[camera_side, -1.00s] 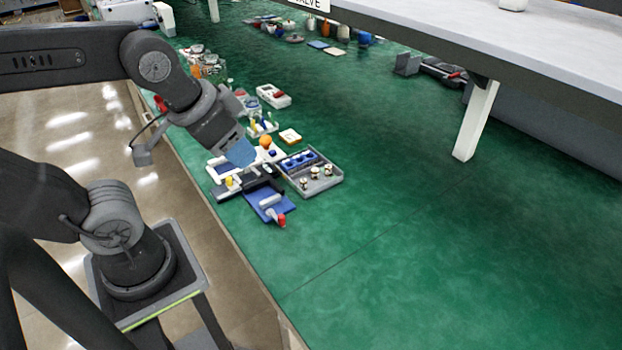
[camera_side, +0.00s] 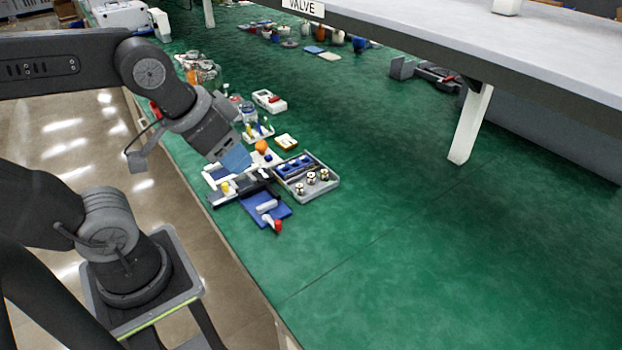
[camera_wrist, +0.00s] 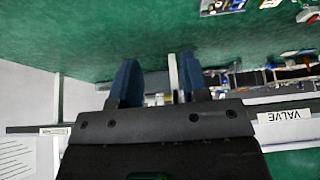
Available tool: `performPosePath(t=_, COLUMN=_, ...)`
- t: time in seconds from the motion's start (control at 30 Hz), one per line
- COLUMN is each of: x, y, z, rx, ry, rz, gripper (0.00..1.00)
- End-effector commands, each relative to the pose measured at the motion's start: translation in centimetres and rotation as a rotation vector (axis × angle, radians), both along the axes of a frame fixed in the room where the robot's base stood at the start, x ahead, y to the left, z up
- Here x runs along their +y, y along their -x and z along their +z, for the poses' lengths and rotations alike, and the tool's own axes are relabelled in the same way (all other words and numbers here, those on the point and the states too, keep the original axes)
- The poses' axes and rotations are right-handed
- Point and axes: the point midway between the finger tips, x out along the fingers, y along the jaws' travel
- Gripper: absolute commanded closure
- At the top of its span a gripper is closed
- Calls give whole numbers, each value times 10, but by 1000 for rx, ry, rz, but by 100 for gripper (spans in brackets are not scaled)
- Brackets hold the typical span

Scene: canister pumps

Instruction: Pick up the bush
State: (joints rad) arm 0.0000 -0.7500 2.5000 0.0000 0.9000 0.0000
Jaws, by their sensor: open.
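Several small metal parts (camera_side: 311,179) with pale and dark bands stand in the front of a grey tray (camera_side: 330,187); any of them could be the bush, but they are too small to tell. My gripper (camera_side: 237,159) has blue fingers and hangs above the left part of the cluster, left of the tray. In the wrist view my gripper (camera_wrist: 158,80) shows two blue fingers spread apart with nothing held between them. The wrist view does not clearly show the small metal parts.
A blue plate (camera_side: 262,208) with a white piece and a red-tipped part lies in front of the tray. A white-topped shelf (camera_side: 480,45) stands at right. The green table is clear at front right.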

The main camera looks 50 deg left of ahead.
Motion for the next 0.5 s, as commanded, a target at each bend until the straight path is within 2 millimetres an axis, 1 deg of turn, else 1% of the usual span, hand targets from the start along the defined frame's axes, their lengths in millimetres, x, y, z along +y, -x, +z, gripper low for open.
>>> performPosePath(t=0.03, x=0, y=0, z=0, rx=0, ry=0, rz=0, gripper=63)
performPosePath(t=0.1, x=0, y=0, z=0, rx=0, ry=0, rz=0, gripper=68)
performPosePath(t=0.33, x=0, y=-1, z=0, rx=1, ry=0, rz=4, gripper=68)
performPosePath(t=0.43, x=4, y=-10, z=0, rx=12, ry=0, rz=36, gripper=68)
performPosePath(t=0.5, x=10, y=-25, z=0, rx=24, ry=2, rz=87, gripper=68)
